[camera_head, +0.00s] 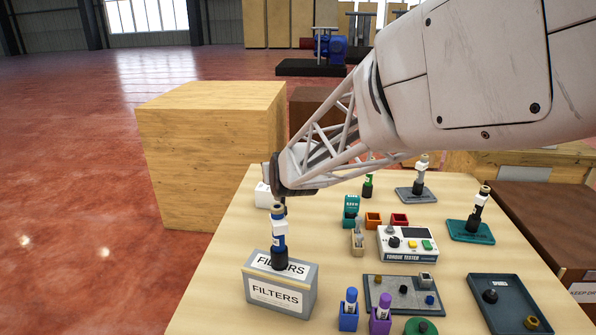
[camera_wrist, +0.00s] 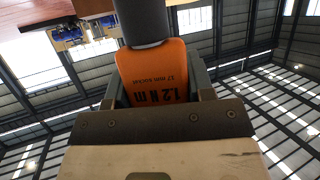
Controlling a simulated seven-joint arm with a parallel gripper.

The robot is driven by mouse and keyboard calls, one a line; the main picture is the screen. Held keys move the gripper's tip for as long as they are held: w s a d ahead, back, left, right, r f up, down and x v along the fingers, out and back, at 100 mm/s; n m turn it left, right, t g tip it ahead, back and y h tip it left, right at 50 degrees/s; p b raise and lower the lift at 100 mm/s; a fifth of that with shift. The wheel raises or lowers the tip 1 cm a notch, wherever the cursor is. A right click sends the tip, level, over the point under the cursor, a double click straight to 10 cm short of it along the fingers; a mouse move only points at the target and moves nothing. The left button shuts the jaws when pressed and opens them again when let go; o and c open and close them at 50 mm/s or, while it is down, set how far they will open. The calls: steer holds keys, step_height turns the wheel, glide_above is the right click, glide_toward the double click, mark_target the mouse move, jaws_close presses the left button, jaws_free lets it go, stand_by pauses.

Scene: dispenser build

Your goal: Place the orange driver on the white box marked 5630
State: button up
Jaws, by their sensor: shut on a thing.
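My gripper (camera_head: 278,178) is over the far left part of the table in the head view. In the wrist view my gripper (camera_wrist: 158,95) is shut on the orange driver (camera_wrist: 158,72), which has a dark grey end and the marking 1.2 N m. The driver is hidden behind my gripper in the head view. A small white box (camera_head: 262,195) stands on the table just behind and left of my gripper, partly covered by it. Its marking is not readable. I cannot tell whether the driver touches it.
A blue driver (camera_head: 279,240) stands on the grey FILTERS box (camera_head: 281,288) in front of my gripper. To the right are a torque tester (camera_head: 407,246), small coloured bins, a dark parts tray (camera_head: 508,310) and several standing drivers. A large wooden crate (camera_head: 205,150) stands left of the table.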

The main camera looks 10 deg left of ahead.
steer(key=shift+f, duration=0.15)
steer(key=shift+w, duration=0.1)
steer(key=w+a, duration=0.3)
steer(key=w, duration=0.4)
steer(key=w+a+f, duration=0.1)
steer(key=w+a, duration=0.2)
steer(key=w, duration=0.4)
steer(key=shift+w+a+f, duration=0.2)
steer(key=shift+w, duration=0.05)
stand_by(0.4)
steer(key=shift+f, duration=1.8)
steer(key=o, duration=1)
steer(key=shift+f, duration=0.15)
steer(key=shift+r, duration=0.2)
